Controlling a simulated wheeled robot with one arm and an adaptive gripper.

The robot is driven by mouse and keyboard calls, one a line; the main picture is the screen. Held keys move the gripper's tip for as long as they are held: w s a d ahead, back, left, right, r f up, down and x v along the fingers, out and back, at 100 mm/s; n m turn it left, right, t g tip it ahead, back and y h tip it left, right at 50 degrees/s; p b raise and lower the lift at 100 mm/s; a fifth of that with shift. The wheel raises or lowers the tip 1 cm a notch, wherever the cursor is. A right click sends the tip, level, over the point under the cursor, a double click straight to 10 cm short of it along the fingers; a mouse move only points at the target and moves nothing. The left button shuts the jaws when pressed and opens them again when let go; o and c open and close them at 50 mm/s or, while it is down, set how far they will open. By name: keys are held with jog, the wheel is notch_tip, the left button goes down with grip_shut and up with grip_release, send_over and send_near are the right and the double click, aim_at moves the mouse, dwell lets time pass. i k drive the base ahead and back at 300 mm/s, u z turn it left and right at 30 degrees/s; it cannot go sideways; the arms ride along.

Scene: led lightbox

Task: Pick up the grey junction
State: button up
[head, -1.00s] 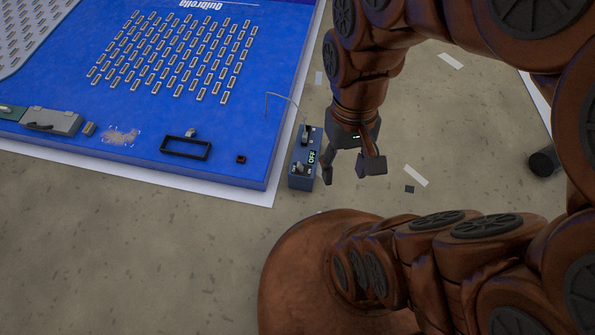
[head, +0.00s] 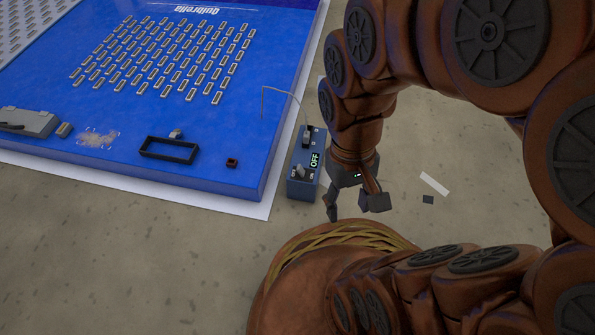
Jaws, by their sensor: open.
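I cannot tell for sure which thing is the grey junction. A low grey box (head: 30,122) lies at the left edge of the blue board (head: 225,183), with a dark piece on it. A smaller grey piece (head: 176,133) stands at the black rectangular frame (head: 169,150), and a small grey block (head: 64,130) lies beside the low box. My gripper (head: 356,208) points down over the floor, right of the board, with its fingers apart and nothing seen between them. It is far from all of these grey pieces.
A blue switch box (head: 303,178) marked OFF stands just right of the board, close to my gripper, with a thin wire over it. A small dark brown block (head: 232,162) sits near the board's corner. A white strip (head: 434,184) and a dark square (head: 428,199) lie on the floor.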

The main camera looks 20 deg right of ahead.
aim_at(65, 128)
jog(key=u, duration=1.3)
